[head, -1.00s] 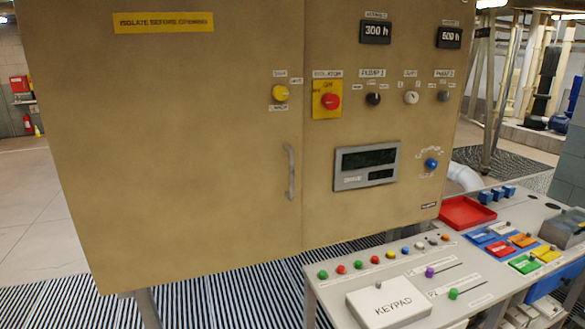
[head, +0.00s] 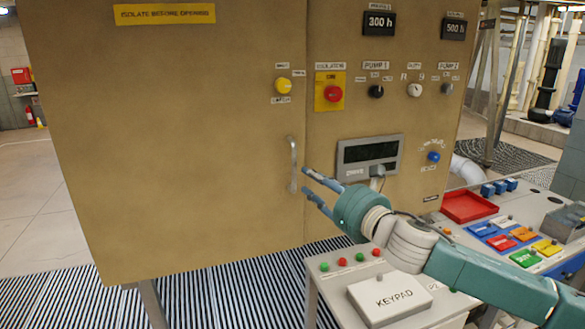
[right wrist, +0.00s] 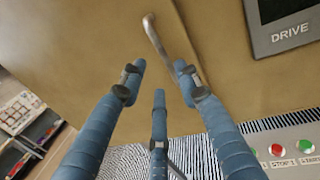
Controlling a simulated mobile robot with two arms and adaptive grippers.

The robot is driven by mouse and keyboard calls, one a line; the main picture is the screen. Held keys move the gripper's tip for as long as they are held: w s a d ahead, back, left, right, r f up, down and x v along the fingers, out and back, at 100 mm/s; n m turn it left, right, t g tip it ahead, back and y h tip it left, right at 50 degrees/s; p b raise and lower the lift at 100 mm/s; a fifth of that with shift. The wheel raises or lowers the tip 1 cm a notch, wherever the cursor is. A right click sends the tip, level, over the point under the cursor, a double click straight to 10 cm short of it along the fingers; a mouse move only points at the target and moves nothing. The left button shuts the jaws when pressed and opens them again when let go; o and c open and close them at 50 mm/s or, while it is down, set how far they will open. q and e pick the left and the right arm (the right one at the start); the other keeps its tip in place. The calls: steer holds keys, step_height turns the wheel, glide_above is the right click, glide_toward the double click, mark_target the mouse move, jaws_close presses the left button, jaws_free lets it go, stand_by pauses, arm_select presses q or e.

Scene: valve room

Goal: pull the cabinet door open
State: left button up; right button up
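The tan cabinet door (head: 170,140) fills the left of the head view and looks closed, flush with the panel to its right. Its grey vertical bar handle (head: 293,165) is at the door's right edge. My right gripper (head: 313,186) is just right of the handle, its fingers pointing left toward it. In the right wrist view the fingers of my right gripper (right wrist: 155,75) are spread and empty, and the handle (right wrist: 155,38) lies ahead of them. I see no contact with the handle. My left gripper is not in view.
A yellow selector knob (head: 283,85) sits above the handle, and a red isolator knob (head: 333,94) is right of it. Open floor lies left of the cabinet.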

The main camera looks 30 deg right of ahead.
mark_target(294, 168)
steer(key=w+p, duration=0.1)
steer(key=w, duration=0.2)
steer(key=w+p, duration=0.2)
steer(key=w, duration=0.1)
steer(key=w+p, duration=0.1)
steer(key=w, duration=0.2)
steer(key=shift+w+d, duration=0.3)
steer(key=shift+d, duration=0.05)
steer(key=shift+w+f+p, duration=0.1)
steer(key=shift+w+p, duration=0.25)
steer(key=shift+w, duration=0.15)
jaws_close()
